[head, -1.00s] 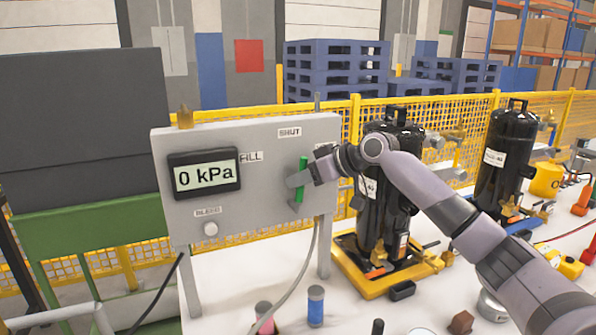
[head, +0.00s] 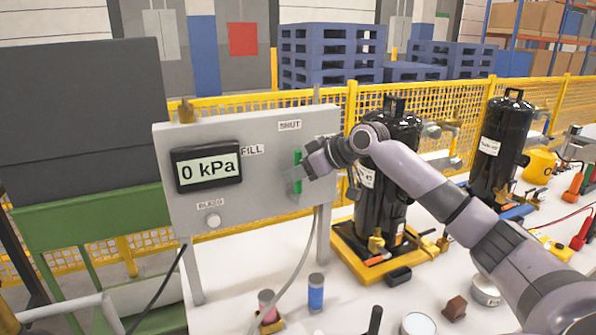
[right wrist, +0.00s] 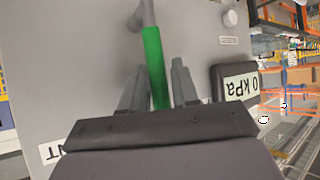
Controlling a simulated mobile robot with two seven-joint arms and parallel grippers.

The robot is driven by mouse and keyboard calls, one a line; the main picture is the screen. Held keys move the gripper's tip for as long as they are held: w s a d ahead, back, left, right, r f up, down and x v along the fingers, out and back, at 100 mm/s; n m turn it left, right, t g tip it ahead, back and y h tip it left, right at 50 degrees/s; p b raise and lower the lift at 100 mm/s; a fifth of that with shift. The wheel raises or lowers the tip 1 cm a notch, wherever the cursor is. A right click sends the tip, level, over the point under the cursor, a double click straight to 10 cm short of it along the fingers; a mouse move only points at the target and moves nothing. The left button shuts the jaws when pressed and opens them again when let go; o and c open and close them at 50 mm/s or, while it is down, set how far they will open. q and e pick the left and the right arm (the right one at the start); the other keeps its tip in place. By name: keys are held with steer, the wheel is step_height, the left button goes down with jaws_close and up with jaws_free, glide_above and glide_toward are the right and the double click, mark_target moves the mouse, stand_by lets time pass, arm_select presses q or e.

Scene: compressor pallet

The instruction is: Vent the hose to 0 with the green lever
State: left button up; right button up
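The green lever (head: 297,158) is on the front of the grey panel (head: 240,195), below the SHUT label (head: 290,125). The display (head: 207,167) reads 0 kPa. In the head view my right gripper (head: 303,174) is at the lever and hides part of it. In the right wrist view the fingers of my right gripper (right wrist: 160,75) stand on either side of the green lever (right wrist: 153,55), with a gap visible on at least one side. The display (right wrist: 240,85) also shows there. My left gripper is not in view.
The panel also bears FILL and BLEED labels and a round knob (head: 213,220). A hose (head: 303,268) hangs below it. A black compressor (head: 385,185) on a yellow base (head: 375,271) stands close behind my right arm. Small items lie on the white table.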

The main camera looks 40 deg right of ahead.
steer(key=b+v, duration=0.1)
steer(key=v, duration=0.6)
steer(key=shift+b, duration=0.35)
steer(key=shift+r, duration=0.1)
stand_by(0.4)
